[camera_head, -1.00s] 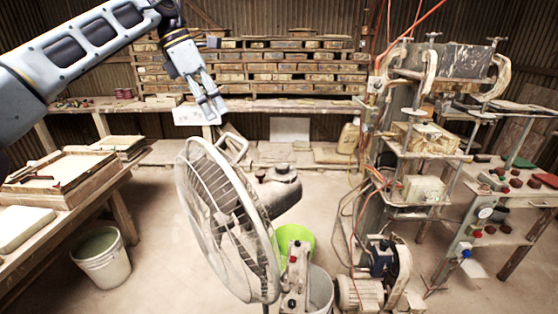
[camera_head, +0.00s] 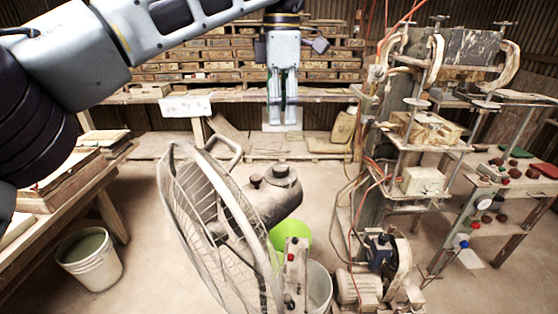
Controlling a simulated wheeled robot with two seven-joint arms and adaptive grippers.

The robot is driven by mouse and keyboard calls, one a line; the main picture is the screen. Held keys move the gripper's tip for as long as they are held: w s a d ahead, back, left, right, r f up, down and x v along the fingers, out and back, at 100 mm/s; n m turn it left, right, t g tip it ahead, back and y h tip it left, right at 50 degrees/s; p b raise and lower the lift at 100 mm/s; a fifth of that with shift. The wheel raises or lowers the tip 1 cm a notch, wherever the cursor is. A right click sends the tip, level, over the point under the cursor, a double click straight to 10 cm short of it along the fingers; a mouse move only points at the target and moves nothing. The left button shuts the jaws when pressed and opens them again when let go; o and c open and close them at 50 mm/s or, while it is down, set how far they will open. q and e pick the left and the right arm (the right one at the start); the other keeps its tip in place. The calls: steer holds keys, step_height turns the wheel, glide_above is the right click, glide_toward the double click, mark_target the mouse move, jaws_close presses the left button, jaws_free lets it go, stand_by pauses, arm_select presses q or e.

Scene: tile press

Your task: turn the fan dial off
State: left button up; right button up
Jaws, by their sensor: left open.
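The grey fan (camera_head: 215,225) stands in the front middle, its wire cage facing left and its motor housing (camera_head: 270,190) behind it. A pale upright control panel (camera_head: 294,272) on the fan's stand carries small red and dark knobs. I cannot tell which one is the dial or how it is set. My left gripper (camera_head: 282,120) points straight down, open and empty. In the picture it is above the motor housing and well above the panel, apart from both. My right gripper is not in view.
A green bucket (camera_head: 305,234) and a pale bucket (camera_head: 319,288) stand close behind the panel. A press machine (camera_head: 420,155) with hoses and a motor (camera_head: 362,290) fill the right. A wooden table (camera_head: 108,165) and a white bucket (camera_head: 92,265) are at left.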

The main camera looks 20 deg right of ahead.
mark_target(280, 166)
arm_select(q)
steer(key=shift+s, duration=0.15)
steer(key=shift+w+f, duration=0.15)
steer(key=shift+f, duration=3.3)
steer(key=shift+w+f, duration=0.15)
steer(key=shift+f, duration=3.25)
steer(key=c, duration=1.1)
